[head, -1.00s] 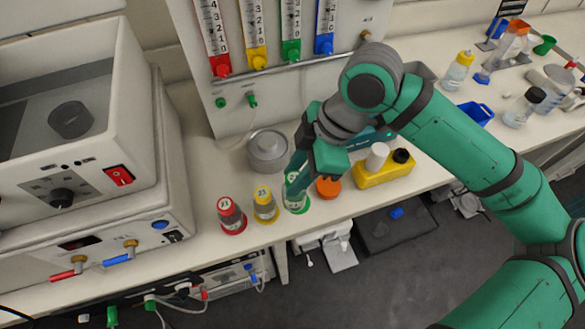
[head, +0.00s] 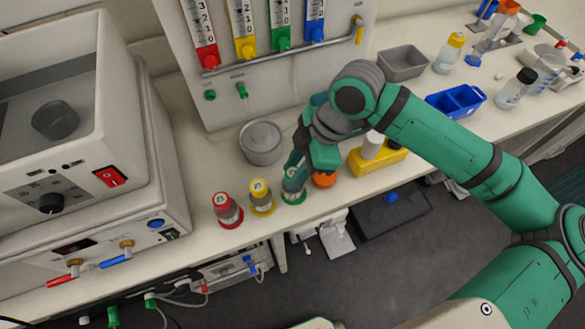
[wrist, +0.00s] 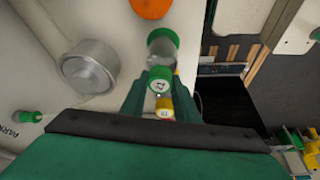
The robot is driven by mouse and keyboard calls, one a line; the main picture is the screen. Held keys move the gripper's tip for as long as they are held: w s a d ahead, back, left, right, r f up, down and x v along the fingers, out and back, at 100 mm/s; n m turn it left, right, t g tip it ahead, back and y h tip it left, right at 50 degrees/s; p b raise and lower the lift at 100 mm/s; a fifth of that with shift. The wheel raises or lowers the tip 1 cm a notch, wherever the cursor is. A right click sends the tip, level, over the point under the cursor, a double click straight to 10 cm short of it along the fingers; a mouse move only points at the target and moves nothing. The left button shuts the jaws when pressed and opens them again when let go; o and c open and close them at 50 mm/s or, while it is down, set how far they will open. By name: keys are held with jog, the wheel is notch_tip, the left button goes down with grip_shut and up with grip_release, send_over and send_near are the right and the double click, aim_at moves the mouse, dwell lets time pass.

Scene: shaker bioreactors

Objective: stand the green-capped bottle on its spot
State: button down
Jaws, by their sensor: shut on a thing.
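The green-capped bottle (head: 292,185) stands about upright at the right end of a row of capped bottles near the bench's front edge. A green ring (head: 296,200) shows at its base; I cannot tell whether the base rests fully on the bench. My gripper (head: 295,168) is shut on the bottle near its cap and partly hides it. In the wrist view the green cap (wrist: 160,76) lies between my two fingers (wrist: 161,97), with the clear body and green ring (wrist: 163,36) beyond.
A yellow-capped bottle (head: 261,199) and a red-capped bottle (head: 227,211) stand left, on matching rings. A round metal pot (head: 262,143) stands behind. The bench's front edge is close.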

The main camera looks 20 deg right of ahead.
jog(key=shift+f, duration=0.1)
jog(key=c, duration=1.4)
grip_release()
jog(key=v, duration=1.2)
jog(key=shift+r, duration=0.2)
jog(key=shift+w, duration=0.1)
